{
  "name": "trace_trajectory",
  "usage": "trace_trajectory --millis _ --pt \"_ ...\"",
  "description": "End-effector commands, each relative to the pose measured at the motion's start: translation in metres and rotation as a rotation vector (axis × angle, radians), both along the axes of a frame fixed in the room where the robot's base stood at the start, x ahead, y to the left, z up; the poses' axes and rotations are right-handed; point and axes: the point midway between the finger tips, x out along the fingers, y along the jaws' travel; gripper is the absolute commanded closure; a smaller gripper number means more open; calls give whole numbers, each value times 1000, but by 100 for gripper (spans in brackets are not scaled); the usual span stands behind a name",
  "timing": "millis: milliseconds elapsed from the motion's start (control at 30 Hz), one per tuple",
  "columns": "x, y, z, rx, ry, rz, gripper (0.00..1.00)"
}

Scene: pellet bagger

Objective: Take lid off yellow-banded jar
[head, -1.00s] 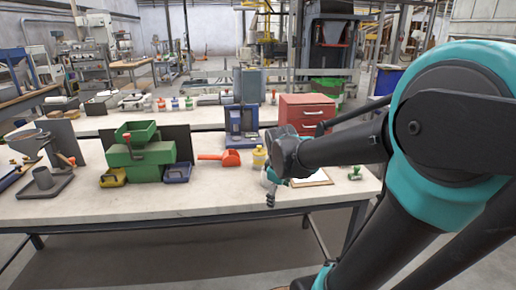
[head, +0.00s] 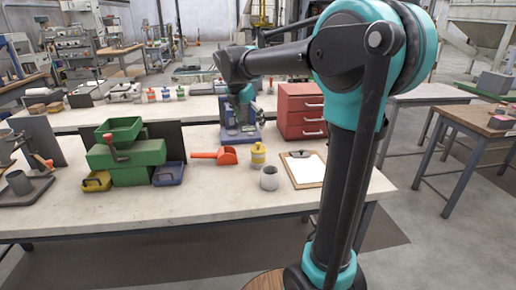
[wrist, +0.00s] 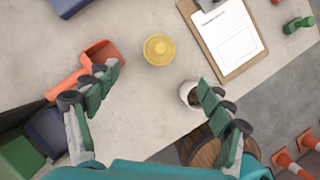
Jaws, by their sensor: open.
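The yellow-banded jar (head: 258,155) stands upright on the front bench, right of the orange scoop. In the wrist view I see its round yellow lid (wrist: 160,49) from above, on the jar. My gripper (wrist: 158,98) is open and empty, its two green-padded fingers spread wide. In the wrist view the jar lies beyond the fingertips, between their lines, and nothing touches it. In the head view my gripper (head: 241,108) hangs high, drawn in front of the blue-grey machine; its fingers are small there.
A grey cup (head: 269,178) stands close by the jar; it shows near the right finger in the wrist view (wrist: 190,95). A clipboard (head: 304,168) lies right of it. The orange scoop (head: 215,156), green machine (head: 126,155) and blue tray (head: 169,173) stand left. Red drawers (head: 301,110) stand behind.

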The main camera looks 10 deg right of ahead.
Motion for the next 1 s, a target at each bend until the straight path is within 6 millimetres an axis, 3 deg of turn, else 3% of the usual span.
trace_trajectory --millis 300,633,1000 --pt "17 -17 -56 1 -1 -3 19" --pt "24 -24 -79 2 0 -3 19" --pt "38 -38 -117 2 0 -1 19"
